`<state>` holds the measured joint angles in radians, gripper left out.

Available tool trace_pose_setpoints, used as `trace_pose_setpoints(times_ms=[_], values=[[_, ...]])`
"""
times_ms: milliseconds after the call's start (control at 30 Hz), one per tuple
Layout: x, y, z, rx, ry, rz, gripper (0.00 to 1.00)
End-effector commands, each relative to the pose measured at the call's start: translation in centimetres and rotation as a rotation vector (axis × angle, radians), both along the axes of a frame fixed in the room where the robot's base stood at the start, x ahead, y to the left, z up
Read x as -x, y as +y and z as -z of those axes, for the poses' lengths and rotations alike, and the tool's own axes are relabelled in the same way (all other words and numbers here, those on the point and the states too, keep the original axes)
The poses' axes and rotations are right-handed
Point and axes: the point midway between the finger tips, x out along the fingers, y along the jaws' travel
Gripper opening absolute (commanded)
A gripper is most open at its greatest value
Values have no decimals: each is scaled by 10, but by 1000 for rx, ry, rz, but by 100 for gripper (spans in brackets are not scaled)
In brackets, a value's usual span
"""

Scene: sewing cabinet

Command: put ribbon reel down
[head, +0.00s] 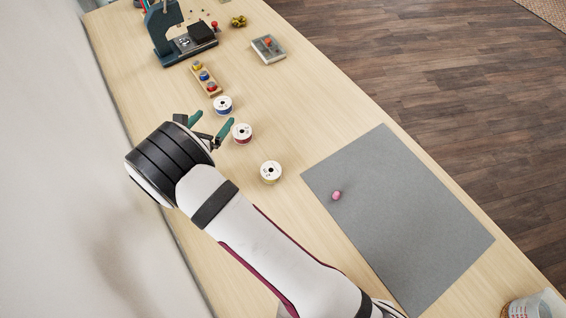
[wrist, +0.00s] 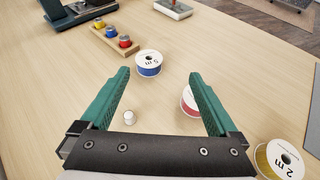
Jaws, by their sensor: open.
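Three white-flanged ribbon reels lie flat on the table, labels up: a blue reel (head: 223,104), a red reel (head: 242,133) and a yellow reel (head: 270,172). My gripper (head: 212,121) is open and empty, with its green fingers apart. In the wrist view the blue reel (wrist: 149,64) shows beyond the fingertips. The red reel (wrist: 187,103) is partly hidden by the right finger. The yellow reel (wrist: 280,160) is at the lower right, cut by the frame edge. Which reel the task names, I cannot tell.
A small white object (wrist: 126,117) stands near the left finger. A grey mat (head: 400,220) carries a pink piece (head: 336,195). A cup (head: 535,306) is front right.

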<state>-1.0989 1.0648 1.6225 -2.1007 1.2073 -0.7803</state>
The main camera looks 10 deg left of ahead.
Motion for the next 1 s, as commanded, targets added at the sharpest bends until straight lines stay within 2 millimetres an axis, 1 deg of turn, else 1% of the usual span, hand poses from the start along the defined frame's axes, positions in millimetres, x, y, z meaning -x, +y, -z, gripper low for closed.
trace_pose_setpoints(times_ms=[33,67,100,133,167,200,233,267,300,333,367,400,467,500,533,600,700,1000], values=[[-13,-26,-19,-59,4,106,96],[-21,-51,-34,-115,9,207,96],[-30,-94,-57,-211,15,379,96],[-32,-133,-75,-295,16,531,96],[-29,-174,-92,-390,13,695,96],[-15,-227,-112,-522,3,924,96],[2,-265,-126,-629,-11,1105,96],[25,-301,-137,-740,-30,1293,96],[64,-341,-149,-904,-63,1559,96],[97,-362,-155,-1025,-92,1757,96],[128,-376,-159,-1144,-122,1941,96],[167,-383,-162,-1289,-161,2171,96],[213,-379,-163,-1481,-209,2465,96],[235,-370,-164,-1589,-235,2625,96],[247,-363,-164,1597,238,-2625,96],[264,-349,-164,1498,222,-2442,96],[272,-337,-165,1431,205,-2324,96],[273,-335,-165,1424,200,-2315,96]])
